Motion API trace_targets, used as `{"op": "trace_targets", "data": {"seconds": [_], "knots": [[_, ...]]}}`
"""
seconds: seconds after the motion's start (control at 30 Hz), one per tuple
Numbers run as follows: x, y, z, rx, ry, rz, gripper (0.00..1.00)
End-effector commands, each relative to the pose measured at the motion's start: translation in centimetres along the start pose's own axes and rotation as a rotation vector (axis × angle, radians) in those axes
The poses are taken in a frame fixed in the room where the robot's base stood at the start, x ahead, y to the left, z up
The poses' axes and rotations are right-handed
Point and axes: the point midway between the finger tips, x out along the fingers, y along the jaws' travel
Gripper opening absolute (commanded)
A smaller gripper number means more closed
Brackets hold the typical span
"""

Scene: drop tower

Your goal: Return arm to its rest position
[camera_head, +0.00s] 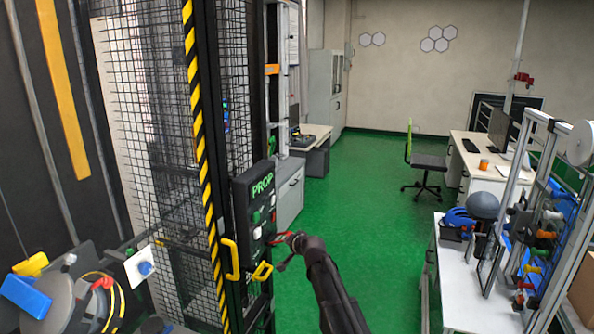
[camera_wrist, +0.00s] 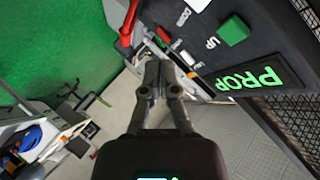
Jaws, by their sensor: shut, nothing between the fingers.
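My gripper (camera_wrist: 157,72) is shut and empty in the wrist view, its fingers together in front of the dark control panel (camera_wrist: 225,45). In the head view my dark arm (camera_head: 333,290) reaches up from the bottom edge. My gripper (camera_head: 291,243) is at its far end, just right of the panel (camera_head: 254,200). Whether the fingers touch the panel cannot be told.
The mesh tower (camera_head: 150,120) with a yellow-black striped post (camera_head: 198,130) stands left. Yellow handles (camera_head: 232,259) stick out below the panel. A white workbench (camera_head: 462,290) with an aluminium frame stands right. The green floor (camera_head: 375,200) between is clear up to a chair (camera_head: 428,165).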

Motion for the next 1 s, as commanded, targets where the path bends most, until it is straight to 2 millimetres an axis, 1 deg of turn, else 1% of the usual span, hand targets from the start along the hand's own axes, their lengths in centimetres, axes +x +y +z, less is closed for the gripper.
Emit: {"op": "trace_targets", "data": {"seconds": [0.03, 0.17, 0.2, 0.27, 0.3, 0.37, 0.4, 0.47, 0.5, 0.57, 0.6, 0.7, 0.8, 0.9, 1.0], "knots": [[-1.9, 1.5, 1.1, -0.032, -0.040, 0.035, 0.00], [-5.9, 5.4, 3.8, -0.123, -0.169, 0.138, 0.00], [-7.2, 6.6, 4.7, -0.148, -0.210, 0.173, 0.00], [-9.3, 8.4, 5.9, -0.185, -0.272, 0.224, 0.00], [-10.8, 9.7, 6.7, -0.206, -0.314, 0.260, 0.00], [-13.0, 11.5, 7.9, -0.237, -0.377, 0.315, 0.00], [-14.6, 12.7, 8.7, -0.255, -0.420, 0.351, 0.00], [-17.1, 14.4, 9.8, -0.279, -0.483, 0.408, 0.00], [-18.8, 15.5, 10.6, -0.293, -0.527, 0.445, 0.00], [-21.4, 17.1, 11.6, -0.309, -0.590, 0.500, 0.00], [-23.1, 18.1, 12.3, -0.317, -0.632, 0.537, 0.00], [-26.9, 20.0, 13.8, -0.331, -0.726, 0.618, 0.00], [-30.0, 21.4, 14.8, -0.336, -0.801, 0.682, 0.00], [-32.1, 22.2, 15.5, -0.335, -0.851, 0.724, 0.00], [-33.1, 22.6, 15.8, -0.334, -0.877, 0.746, 0.00]]}}
